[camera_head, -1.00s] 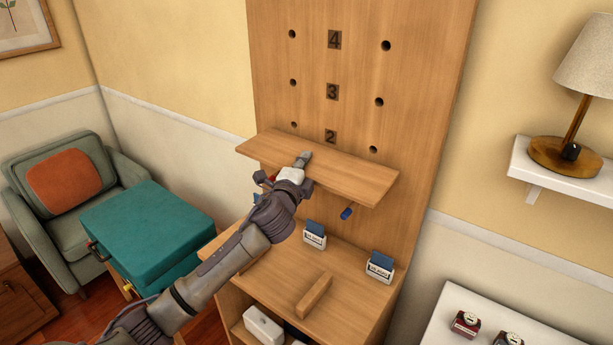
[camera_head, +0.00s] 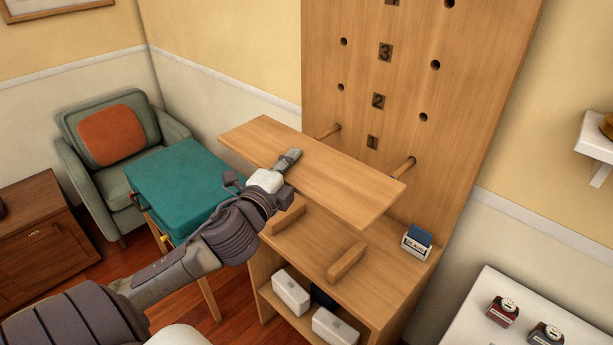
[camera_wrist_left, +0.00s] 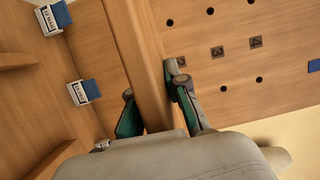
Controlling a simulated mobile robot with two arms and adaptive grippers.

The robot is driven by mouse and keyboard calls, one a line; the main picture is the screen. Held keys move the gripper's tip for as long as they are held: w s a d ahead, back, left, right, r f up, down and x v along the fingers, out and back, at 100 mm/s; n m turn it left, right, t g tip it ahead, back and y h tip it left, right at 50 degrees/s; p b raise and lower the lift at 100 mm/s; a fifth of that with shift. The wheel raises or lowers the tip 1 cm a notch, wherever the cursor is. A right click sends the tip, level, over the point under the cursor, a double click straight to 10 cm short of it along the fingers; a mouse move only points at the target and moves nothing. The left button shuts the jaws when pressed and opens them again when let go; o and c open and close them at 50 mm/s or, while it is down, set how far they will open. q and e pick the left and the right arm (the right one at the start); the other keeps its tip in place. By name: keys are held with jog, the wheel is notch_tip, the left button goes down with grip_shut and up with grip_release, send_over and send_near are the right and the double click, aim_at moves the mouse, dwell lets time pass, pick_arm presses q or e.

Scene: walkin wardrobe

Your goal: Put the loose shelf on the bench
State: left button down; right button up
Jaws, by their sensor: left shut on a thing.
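The loose shelf (camera_head: 340,180) is a plain wooden board held roughly level, out in front of the tall wooden panel. My left gripper (camera_head: 284,167) is shut on its front edge; in the left wrist view the fingers (camera_wrist_left: 158,108) lie on both faces of the board (camera_wrist_left: 143,45). The board is above the wooden bench top (camera_head: 385,275) and clear of it. Two wooden blocks, one (camera_head: 288,214) partly behind my gripper and one (camera_head: 347,259) further right, lie on the bench top. My right gripper is not in view.
Two wooden pegs (camera_head: 328,131) (camera_head: 404,167) stick out of the numbered panel (camera_head: 470,90) behind the board. A blue-and-white box (camera_head: 417,242) stands at the bench's right rear. A teal-topped piece (camera_head: 178,190) and an armchair stand left; a white table (camera_head: 500,290) stands right.

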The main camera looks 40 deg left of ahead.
pick_arm(q)
jog(key=w+d+f, duration=0.5)
jog(key=d+f, duration=0.7)
jog(key=f, duration=0.2)
jog(key=a+f, duration=0.2)
jog(key=a, duration=0.1)
jog(key=a+f+b, duration=0.1)
jog(key=a+f, duration=0.1)
jog(key=a, duration=0.2)
jog(key=a+f+b, duration=0.1)
jog(key=a+f, duration=0.1)
jog(key=a, duration=0.2)
jog(key=shift+s+a+f, duration=0.1)
jog(key=shift+a+f, duration=0.05)
jog(key=shift+f, duration=0.25)
jog(key=shift+f+b, duration=1.1)
jog(key=shift+f, duration=0.9)
